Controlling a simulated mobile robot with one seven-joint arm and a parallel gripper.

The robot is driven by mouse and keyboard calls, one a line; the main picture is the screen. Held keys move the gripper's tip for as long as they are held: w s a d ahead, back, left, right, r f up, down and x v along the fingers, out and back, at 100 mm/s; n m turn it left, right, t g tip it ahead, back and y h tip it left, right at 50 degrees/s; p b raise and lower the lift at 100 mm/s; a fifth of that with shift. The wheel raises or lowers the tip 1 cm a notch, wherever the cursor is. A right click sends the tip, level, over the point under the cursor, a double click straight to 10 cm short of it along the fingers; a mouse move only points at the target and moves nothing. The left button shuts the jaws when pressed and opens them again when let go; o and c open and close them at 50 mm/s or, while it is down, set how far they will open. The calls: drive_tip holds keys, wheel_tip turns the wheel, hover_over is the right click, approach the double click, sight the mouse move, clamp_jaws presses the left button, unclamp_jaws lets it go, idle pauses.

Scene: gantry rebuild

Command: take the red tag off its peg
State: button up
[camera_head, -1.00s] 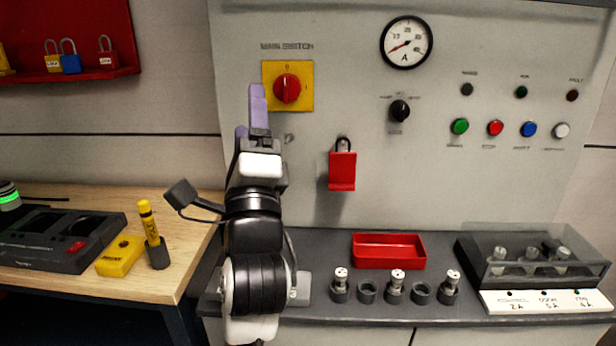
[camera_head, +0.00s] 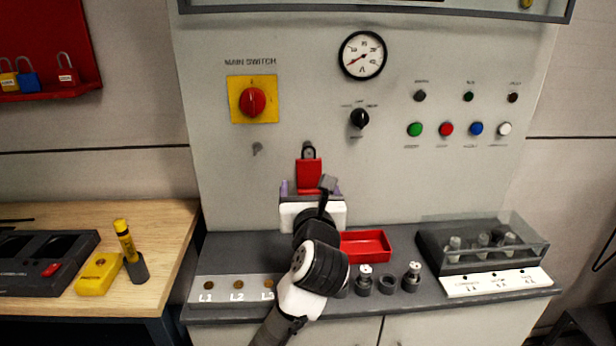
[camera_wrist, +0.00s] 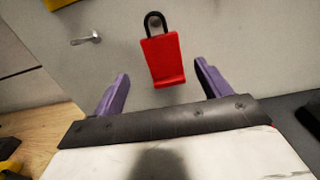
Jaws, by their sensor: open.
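The red tag (camera_head: 309,177) hangs by a dark loop from its peg (camera_head: 308,146) on the grey panel, below the main switch and gauge. In the wrist view the red tag (camera_wrist: 163,60) hangs slightly tilted, with a lip at its lower edge, and its loop is over the round peg (camera_wrist: 155,21). My gripper (camera_head: 311,187) is just below and in front of the tag in the head view. In the wrist view my gripper (camera_wrist: 160,84) is open, with one purple finger on each side of the tag's lower end and gaps between. The tag appears untouched.
A small hook-like key or peg (camera_wrist: 87,39) sticks out left of the tag. A red tray (camera_head: 366,246) and several dark cylinders stand on the shelf below. A clear-covered box (camera_head: 480,247) is at right.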

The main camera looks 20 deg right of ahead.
sight(309, 174)
drive_tip(key=shift+d+f+p+x, duration=0.15)
drive_tip(key=shift+p+x, duration=0.55)
drive_tip(key=shift+x, duration=1.2)
drive_tip(key=shift+d+f+p+x, duration=0.15)
drive_tip(key=shift+p+x, duration=0.5)
drive_tip(key=shift+x, duration=1.25)
drive_tip(key=c, duration=1.1)
drive_tip(key=shift+r, duration=0.15)
